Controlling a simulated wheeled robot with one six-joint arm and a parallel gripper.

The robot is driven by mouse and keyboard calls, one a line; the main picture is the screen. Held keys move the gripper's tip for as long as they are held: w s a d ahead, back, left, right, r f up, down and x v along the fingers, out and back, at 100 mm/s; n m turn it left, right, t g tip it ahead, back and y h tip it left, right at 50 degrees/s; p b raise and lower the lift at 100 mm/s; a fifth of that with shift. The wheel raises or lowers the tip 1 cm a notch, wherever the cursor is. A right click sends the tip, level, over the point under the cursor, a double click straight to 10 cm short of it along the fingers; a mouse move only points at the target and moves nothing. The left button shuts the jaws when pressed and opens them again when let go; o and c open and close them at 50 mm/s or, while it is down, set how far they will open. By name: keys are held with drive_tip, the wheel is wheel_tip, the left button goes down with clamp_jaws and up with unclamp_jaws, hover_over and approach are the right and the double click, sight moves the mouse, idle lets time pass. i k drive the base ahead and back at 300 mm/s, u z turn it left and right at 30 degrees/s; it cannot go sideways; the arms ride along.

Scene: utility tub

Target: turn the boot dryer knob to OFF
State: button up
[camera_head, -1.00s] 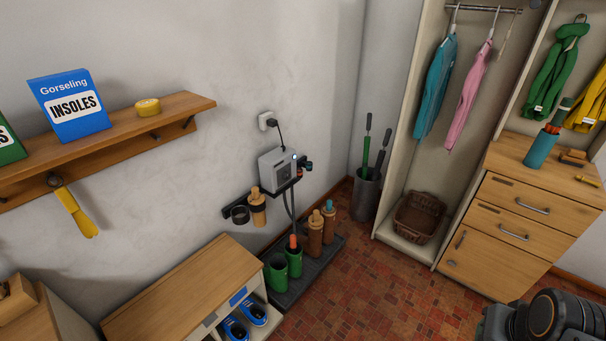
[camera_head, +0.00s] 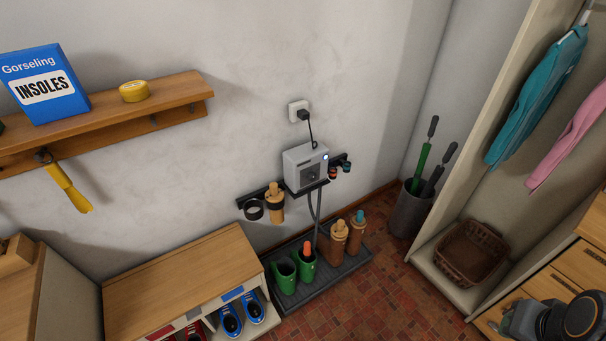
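The boot dryer (camera_head: 306,167) is a small light-grey box on a wall bracket, below a wall socket (camera_head: 299,112) with a black plug and cord. A dark round shape shows on its front face, and a small lit spot shows near its upper right. The knob and its setting are too small to tell. Grey hoses (camera_head: 314,212) run down from the box toward the boots. A dark part of my arm shows at the lower right, far from the dryer. My gripper's fingers cannot be made out.
Green boots (camera_head: 295,272) and brown boots (camera_head: 347,240) stand on a dark tray (camera_head: 318,285) below the dryer. A shoe bench (camera_head: 185,282) is left of them, a shelf (camera_head: 180,93) above it. A bin (camera_head: 410,210) stands right. The tiled floor (camera_head: 395,290) in front is clear.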

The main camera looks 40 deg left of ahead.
sight(311, 176)
drive_tip(key=u, duration=0.85)
drive_tip(key=i, duration=1)
drive_tip(key=u, duration=0.95)
